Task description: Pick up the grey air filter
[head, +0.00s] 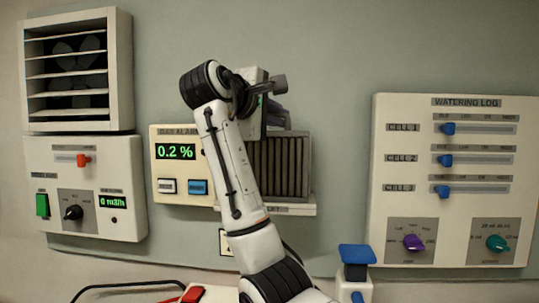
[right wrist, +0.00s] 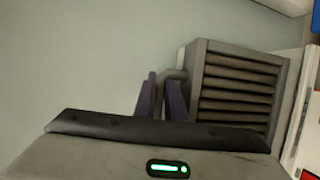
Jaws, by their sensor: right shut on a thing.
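The grey air filter (head: 282,168) is a box with a pleated front, upright against the wall panel in the middle of the head view. It sits at or just above a pale labelled ledge (head: 292,209); I cannot tell if it touches. My right arm partly covers its left side. In the right wrist view the filter (right wrist: 238,88) fills the right half, with a grey bar handle on its left. My right gripper (right wrist: 161,92) has its purple fingers on both sides of that handle, shut on it. In the head view my right gripper (head: 274,114) is at the filter's upper left. My left gripper is out of view.
A gas alarm box (head: 170,142) reading 0.2 % is close on the left. A louvred vent (head: 124,75) and a control box (head: 130,180) are further left. The watering log panel (head: 455,112) is on the right. A blue-topped post (head: 357,255) stands in front.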

